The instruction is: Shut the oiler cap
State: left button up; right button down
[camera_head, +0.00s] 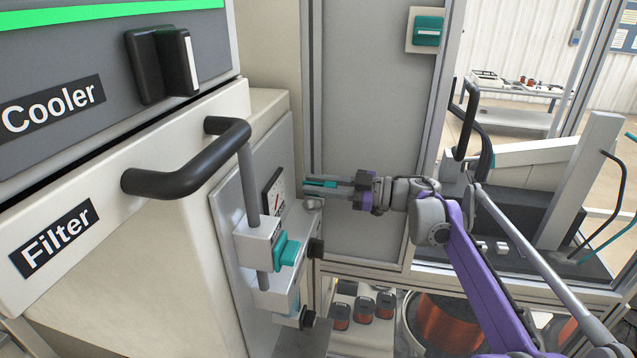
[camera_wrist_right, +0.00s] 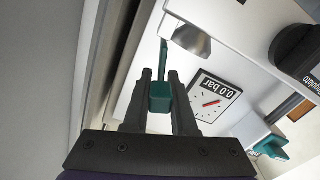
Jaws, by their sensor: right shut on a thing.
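The oiler (camera_wrist_right: 190,42) is a small silver cup on the light machine panel. In the head view the oiler (camera_head: 313,204) sits right at my fingertips. Its teal cap (camera_wrist_right: 160,97) is a narrow piece with a block end, and it stands away from the cup's mouth. My right gripper (camera_wrist_right: 159,98) is shut on the cap's teal block, one dark finger on each side. In the head view the right gripper (camera_head: 328,189) reaches in from the right, and a strip of teal cap (camera_head: 319,183) shows between the fingers. My left gripper is not in view.
A pressure gauge (camera_wrist_right: 212,98) reading 0.0 bar is beside the oiler. Teal-handled valves (camera_head: 286,250) and dark knobs (camera_head: 316,248) are below it. A black filter handle (camera_head: 185,170) juts out at left. A grey cabinet panel (camera_head: 372,120) stands behind my gripper.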

jog(key=shift+s+a+f+n, duration=0.1)
jog(key=shift+s+f+n, duration=0.15)
jog(key=shift+n, duration=0.7)
jog(key=shift+s+a+f+n, duration=0.1)
jog(key=shift+s+f+n, duration=0.15)
jog(key=shift+n, duration=0.65)
jog(key=shift+s+a+f+n, duration=0.15)
jog(key=shift+s+n, duration=0.2)
jog(key=shift+n, duration=0.6)
jog(key=c, duration=0.7)
grip_release()
jog(key=shift+d, duration=0.1)
jog(key=shift+v, duration=3.75)
